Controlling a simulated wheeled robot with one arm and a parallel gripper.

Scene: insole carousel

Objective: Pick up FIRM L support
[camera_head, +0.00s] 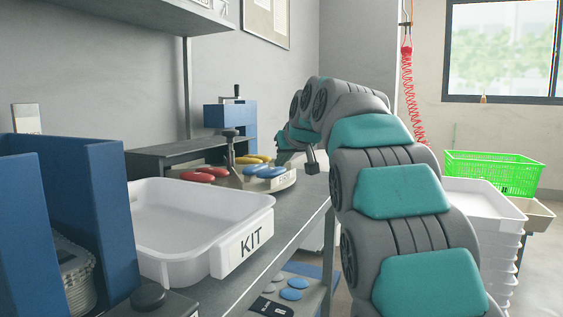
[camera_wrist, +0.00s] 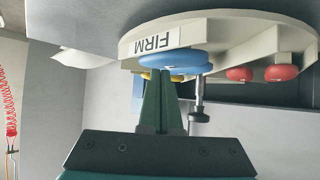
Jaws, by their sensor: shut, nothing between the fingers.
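The carousel (camera_head: 288,184) is a round pale tray on the bench with a label reading FIRM (camera_wrist: 156,42) on its rim. Blue supports (camera_head: 270,172) lie in the FIRM section; in the wrist view, which is upside down, a blue support (camera_wrist: 178,58) shows beside the label. I cannot read which one is L. My gripper (camera_wrist: 158,76) is shut and empty, its fingertips close to the blue support's edge. I cannot tell whether they touch. In the head view my arm hides most of the gripper.
Red supports (camera_head: 205,174) and yellow supports (camera_head: 252,159) lie in other sections, around a dark central post (camera_head: 230,150). A white KIT tray (camera_head: 160,250) stands nearer on the bench. Blue panels (camera_head: 105,210) stand at left. White stacked trays (camera_head: 482,225) and a green basket (camera_head: 492,172) are at right.

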